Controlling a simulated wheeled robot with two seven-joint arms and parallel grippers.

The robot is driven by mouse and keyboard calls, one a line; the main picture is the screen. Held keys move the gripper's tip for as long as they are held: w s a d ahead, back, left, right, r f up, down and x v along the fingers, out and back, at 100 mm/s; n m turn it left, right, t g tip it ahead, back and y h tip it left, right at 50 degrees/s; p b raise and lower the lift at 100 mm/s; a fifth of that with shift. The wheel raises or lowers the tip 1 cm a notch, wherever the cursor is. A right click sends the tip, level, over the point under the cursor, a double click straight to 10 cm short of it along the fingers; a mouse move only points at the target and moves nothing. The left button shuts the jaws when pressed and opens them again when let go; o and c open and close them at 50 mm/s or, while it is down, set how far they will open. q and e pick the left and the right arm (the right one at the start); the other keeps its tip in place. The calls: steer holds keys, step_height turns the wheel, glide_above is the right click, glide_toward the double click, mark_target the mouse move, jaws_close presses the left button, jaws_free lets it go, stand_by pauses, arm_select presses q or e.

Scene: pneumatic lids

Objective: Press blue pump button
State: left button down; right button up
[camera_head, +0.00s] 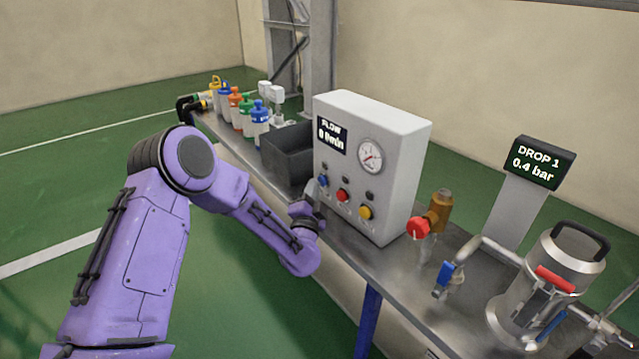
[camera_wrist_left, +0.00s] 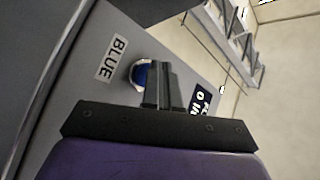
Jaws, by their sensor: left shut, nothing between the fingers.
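The white control box (camera_head: 375,165) stands on the bench and carries a blue button (camera_head: 323,181), a red button (camera_head: 342,195) and a yellow button (camera_head: 365,212) on its front. In the left wrist view the blue button (camera_wrist_left: 142,74) shows beside a "BLUE" label (camera_wrist_left: 112,58). My left gripper (camera_head: 314,190) is shut and empty, with its fingertips at or just in front of the blue button. The fingers partly cover the button, and I cannot tell whether they touch it. My right gripper is in neither view.
A display on the box reads "FLOW" (camera_head: 331,136), and a gauge (camera_head: 370,155) sits beside it. A dark bin (camera_head: 287,153) and several bottles (camera_head: 246,113) stand to the left. A brass valve with a red handle (camera_head: 418,228) and a metal canister (camera_head: 545,285) stand to the right.

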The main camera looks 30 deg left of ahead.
arm_select(q)
steer(key=shift+w, duration=0.1)
stand_by(0.5)
steer(key=shift+w+d, duration=0.15)
steer(key=shift+w, duration=0.1)
steer(key=shift+r, duration=0.1)
steer(key=shift+s, duration=0.2)
stand_by(0.4)
steer(key=shift+s+p, duration=0.4)
steer(key=shift+p, duration=0.05)
steer(key=shift+s+a+p, duration=0.15)
steer(key=shift+s+a, duration=0.25)
steer(key=shift+s, duration=0.4)
steer(key=shift+s+a+p, duration=0.2)
steer(key=shift+s+a, duration=0.2)
steer(key=shift+s, duration=0.4)
steer(key=shift+s+a+p, duration=0.15)
steer(key=shift+s+a, duration=0.25)
steer(key=shift+s, duration=0.4)
